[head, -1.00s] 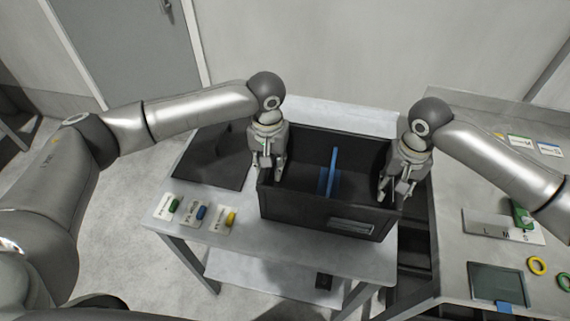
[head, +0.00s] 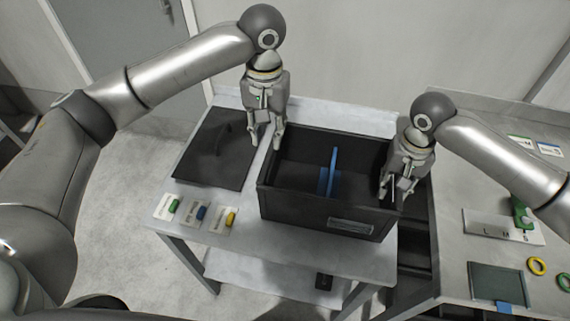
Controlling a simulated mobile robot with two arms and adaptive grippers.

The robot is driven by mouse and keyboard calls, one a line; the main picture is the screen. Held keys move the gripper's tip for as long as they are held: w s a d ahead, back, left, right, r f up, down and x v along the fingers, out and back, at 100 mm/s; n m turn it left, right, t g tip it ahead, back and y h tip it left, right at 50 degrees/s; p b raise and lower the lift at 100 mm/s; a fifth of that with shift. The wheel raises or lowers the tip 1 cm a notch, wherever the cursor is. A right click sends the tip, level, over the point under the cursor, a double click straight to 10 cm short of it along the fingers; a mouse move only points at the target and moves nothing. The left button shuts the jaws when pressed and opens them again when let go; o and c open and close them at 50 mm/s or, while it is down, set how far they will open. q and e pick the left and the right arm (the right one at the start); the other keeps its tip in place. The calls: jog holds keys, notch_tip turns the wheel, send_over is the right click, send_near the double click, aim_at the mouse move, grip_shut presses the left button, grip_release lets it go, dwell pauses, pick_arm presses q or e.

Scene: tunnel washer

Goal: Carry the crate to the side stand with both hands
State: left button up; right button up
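The dark, open-topped crate (head: 290,205) stands level on a light grey stand (head: 250,240) in the head view. A blue divider (head: 329,172) shows inside it, and a pale label plate is on its front. My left gripper (head: 265,143) is open and empty, above and beside the crate's back left corner. My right gripper (head: 396,192) is at the crate's right wall, one finger on the inner side and one on the outer. Its fingers look apart, with the wall between them; any contact is too small to tell.
A dark mat (head: 213,150) lies left of the crate. Cards with green, blue and yellow pieces (head: 201,213) lie at the stand's front left. A bench (head: 450,190) on the right holds a lettered plate, rings and a dark tablet.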

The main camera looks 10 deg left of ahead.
notch_tip(320, 180, up, 11)
jog(key=shift+f, duration=0.1)
dwell(0.7)
